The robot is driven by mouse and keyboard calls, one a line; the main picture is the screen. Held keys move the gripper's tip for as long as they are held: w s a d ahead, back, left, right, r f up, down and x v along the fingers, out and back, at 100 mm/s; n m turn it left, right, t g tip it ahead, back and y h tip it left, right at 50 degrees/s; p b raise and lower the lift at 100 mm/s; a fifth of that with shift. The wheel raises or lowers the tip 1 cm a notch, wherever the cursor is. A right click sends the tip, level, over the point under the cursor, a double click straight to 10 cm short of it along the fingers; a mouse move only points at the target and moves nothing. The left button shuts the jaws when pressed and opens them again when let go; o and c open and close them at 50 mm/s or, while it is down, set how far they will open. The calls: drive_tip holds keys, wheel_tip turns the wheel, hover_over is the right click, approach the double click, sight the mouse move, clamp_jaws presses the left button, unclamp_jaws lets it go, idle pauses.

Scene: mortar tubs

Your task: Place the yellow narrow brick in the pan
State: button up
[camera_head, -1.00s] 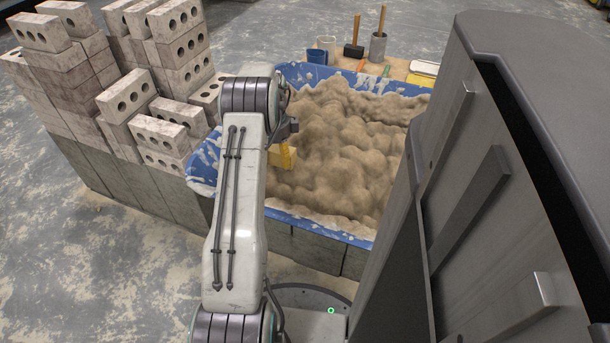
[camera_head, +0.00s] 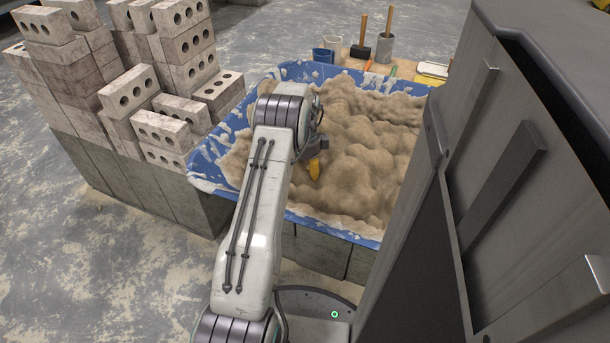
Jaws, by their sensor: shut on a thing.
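A small yellow brick (camera_head: 314,171) hangs at the end of my arm. My gripper (camera_head: 317,150) is shut on it, and its fingers are small and partly hidden by the wrist. The brick shows its narrow side and points down, over the lumpy tan mortar (camera_head: 370,150). I cannot tell whether its lower end touches the mortar. The mortar fills a wide blue tub (camera_head: 335,232), the only pan-like container in view. My arm covers part of the tub's left side.
Stacks of pale holed bricks (camera_head: 160,132) stand on grey blocks left of the tub. Behind it, a wooden board (camera_head: 350,62) carries a blue cup (camera_head: 323,55), a mallet (camera_head: 357,50), a grey pot (camera_head: 384,47) and a white-topped item (camera_head: 433,69). Bare floor lies at the front left.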

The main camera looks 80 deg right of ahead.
sight(305, 165)
drive_tip(key=shift+f, duration=0.4)
drive_tip(key=shift+f, duration=0.2)
drive_tip(key=o, duration=1.3)
drive_tip(key=shift+c, duration=0.2)
drive_tip(key=shift+r, duration=0.1)
wheel_tip(305, 165, up, 12)
drive_tip(key=p, duration=0.4)
drive_tip(key=shift+r, duration=0.1)
